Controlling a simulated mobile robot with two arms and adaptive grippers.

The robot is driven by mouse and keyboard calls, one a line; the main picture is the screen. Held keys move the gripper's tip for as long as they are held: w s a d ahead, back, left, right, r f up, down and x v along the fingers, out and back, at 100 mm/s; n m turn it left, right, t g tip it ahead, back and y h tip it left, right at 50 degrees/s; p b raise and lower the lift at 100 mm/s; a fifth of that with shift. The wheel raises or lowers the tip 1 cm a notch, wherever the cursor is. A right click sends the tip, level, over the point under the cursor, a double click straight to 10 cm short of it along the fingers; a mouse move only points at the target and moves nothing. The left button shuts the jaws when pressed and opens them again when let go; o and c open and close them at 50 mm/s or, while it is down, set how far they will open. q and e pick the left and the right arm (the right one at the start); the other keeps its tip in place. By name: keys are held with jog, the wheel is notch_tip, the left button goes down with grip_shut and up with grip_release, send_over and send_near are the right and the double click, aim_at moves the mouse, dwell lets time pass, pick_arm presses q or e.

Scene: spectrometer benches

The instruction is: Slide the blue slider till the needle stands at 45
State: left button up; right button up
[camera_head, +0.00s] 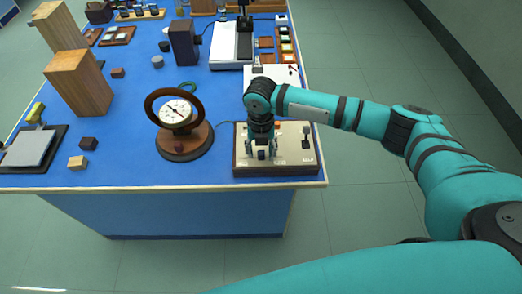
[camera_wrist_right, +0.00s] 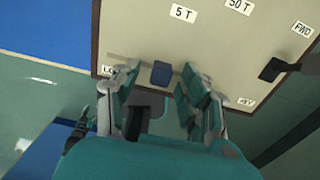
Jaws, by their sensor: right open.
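The blue slider (camera_wrist_right: 161,74) is a small dark-blue block on a cream control panel (camera_wrist_right: 140,30), near the panel's edge in the right wrist view. My right gripper (camera_wrist_right: 158,80) is open, with a finger on each side of the slider and gaps visible between. In the head view my right gripper (camera_head: 262,148) points down over the panel (camera_head: 300,163) and hides the slider. The round dial (camera_head: 176,112) with its needle stands left of the panel in a dark ring on a wooden base. The needle's reading is too small to tell. My left gripper is out of view.
A black lever (camera_wrist_right: 275,68) sits on the panel near the FWD label. Labels 5 T and 50 T are further up. A small wooden cube (camera_head: 77,162) and a dark cube (camera_head: 89,144) lie left of the dial. The blue table's front edge is close to the panel.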

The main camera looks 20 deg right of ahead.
aim_at(261, 152)
notch_tip(261, 152, up, 11)
jog(key=shift+r, duration=0.15)
dwell(0.5)
